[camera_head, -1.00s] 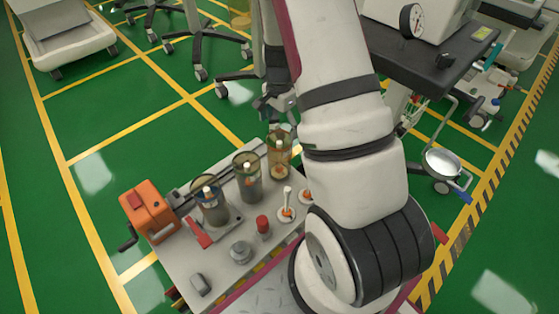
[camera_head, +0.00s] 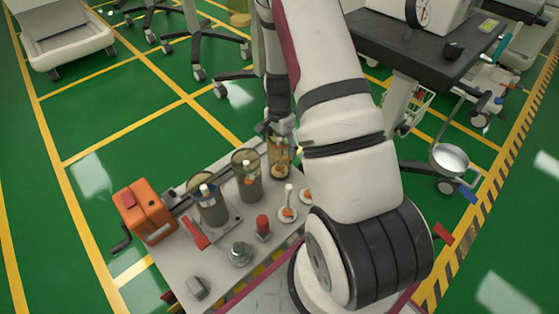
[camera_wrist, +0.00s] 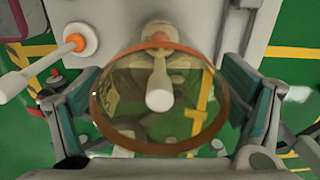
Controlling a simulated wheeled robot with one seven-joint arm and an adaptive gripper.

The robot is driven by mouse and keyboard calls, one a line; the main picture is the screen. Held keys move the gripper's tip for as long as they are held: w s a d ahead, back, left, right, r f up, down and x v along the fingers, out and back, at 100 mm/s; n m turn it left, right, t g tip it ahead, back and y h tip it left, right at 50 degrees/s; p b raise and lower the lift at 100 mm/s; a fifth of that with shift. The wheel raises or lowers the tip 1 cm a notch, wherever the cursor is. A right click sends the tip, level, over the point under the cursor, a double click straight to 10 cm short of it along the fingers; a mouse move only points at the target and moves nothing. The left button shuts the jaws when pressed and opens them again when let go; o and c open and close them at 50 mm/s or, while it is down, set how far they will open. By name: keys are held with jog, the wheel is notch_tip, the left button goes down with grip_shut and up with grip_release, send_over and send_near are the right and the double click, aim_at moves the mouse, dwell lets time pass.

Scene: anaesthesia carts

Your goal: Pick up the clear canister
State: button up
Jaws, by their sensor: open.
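A clear, amber-tinted canister (camera_head: 279,165) stands upright at the far corner of the cart top, the rearmost of three in a row. In the wrist view I look down on the clear canister (camera_wrist: 125,108) with its orange-brown rim and a pale rod inside. My gripper (camera_wrist: 160,105) is open, with one finger on each side of the rim. No firm contact shows. In the head view my gripper (camera_head: 276,129) is at the canister's upper part, and my arm partly hides that area.
Two darker canisters (camera_head: 247,182) (camera_head: 208,205) stand in the row. An orange box (camera_head: 144,212) sits at the cart's left edge. A white rod on an orange-and-white base (camera_head: 288,210) is close by. A dark table (camera_head: 420,50) stands behind right.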

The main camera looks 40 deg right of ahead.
jog(key=shift+r, duration=0.1)
jog(key=c, duration=2)
